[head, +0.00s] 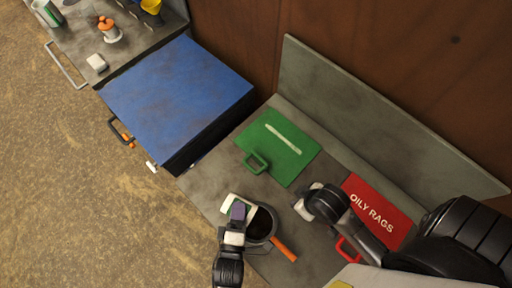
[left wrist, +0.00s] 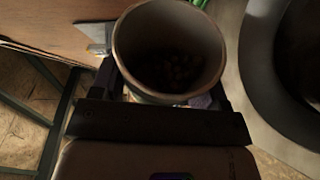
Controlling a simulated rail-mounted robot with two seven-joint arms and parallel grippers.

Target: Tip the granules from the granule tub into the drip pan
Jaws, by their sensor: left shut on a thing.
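The granule tub (left wrist: 166,97) is a pale round cup in the left wrist view, with dark granules (left wrist: 172,72) low inside it. My left gripper (head: 238,212) is shut on the tub, with a finger on each side of its wall. In the head view the gripper hides most of the tub. The drip pan (head: 262,226) is round with a dark inside, just right of the left gripper on the grey bench. In the left wrist view its grey rim (left wrist: 246,82) shows right of the tub, apart from it. My right gripper (head: 304,206) is over the bench; its fingers are unclear.
An orange handle (head: 284,249) lies beside the pan. A green panel with a handle (head: 278,148) and a red "OILY RAGS" lid (head: 376,208) are on the bench. A blue box (head: 175,88) stands at left. A raised back panel (head: 380,115) edges the bench.

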